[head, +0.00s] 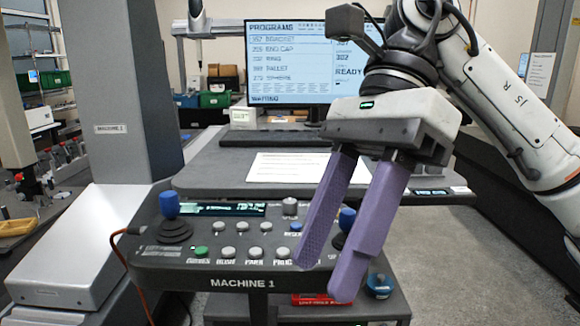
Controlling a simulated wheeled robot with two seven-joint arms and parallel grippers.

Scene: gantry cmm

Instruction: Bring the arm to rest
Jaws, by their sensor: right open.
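My right gripper (328,275) hangs in front of the console at the picture's middle right, its two purple fingers pointing down and a little left. The fingers are apart, with nothing between them. The white and black right arm (510,110) comes in from the upper right. The fingers cover the right part of the MACHINE 1 control panel (150,262) and part of its right blue-topped joystick (347,219). I cannot tell whether they touch the panel. My left gripper is not in view.
A monitor (285,55) listing programs stands behind a desk (215,170) with a paper sheet (285,167) and keyboard (262,138). A left joystick (170,205) and several buttons rise from the panel. A grey MACHINE 1 column (110,90) stands left. Open floor (450,265) shows at right.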

